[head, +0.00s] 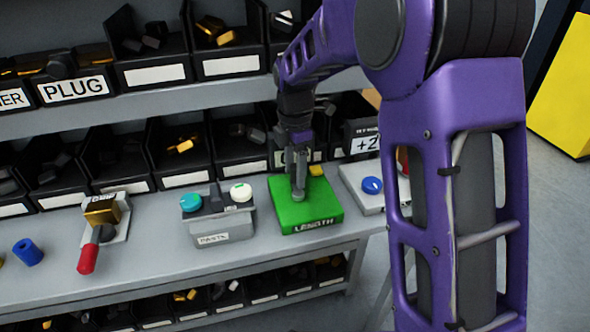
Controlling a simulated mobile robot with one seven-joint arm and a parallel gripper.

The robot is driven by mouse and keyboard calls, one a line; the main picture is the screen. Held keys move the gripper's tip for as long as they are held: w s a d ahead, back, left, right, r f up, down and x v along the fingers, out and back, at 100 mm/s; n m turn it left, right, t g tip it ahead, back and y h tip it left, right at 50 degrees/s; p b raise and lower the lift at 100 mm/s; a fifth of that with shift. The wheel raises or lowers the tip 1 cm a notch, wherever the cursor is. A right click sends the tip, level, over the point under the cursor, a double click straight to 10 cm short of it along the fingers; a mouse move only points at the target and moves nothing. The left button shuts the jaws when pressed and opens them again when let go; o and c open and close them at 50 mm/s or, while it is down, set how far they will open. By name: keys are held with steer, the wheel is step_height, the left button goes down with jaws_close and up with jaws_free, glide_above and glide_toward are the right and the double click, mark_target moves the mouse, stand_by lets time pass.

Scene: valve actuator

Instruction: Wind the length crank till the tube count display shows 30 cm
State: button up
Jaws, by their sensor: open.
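The green box labelled LENGTH (325,215) sits on the bench right of centre. A small yellow piece (316,170) shows at its back edge; I cannot tell whether it belongs to the crank. My gripper (298,190) points down over the middle of the green box, open. Its fingers and wrist hide most of the crank, so I cannot tell whether they touch it. A display behind the box is mostly hidden by my gripper. No tube count reading is legible.
A grey box with teal and white knobs (222,232) stands left of the green box. A plate with a blue knob (372,185) is close on its right. A red-handled clamp (87,259) and blue cylinder (28,252) lie further left. Black bins line the back.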

jaws_close()
steer(key=shift+d+m, duration=0.15)
steer(key=shift+m, duration=0.25)
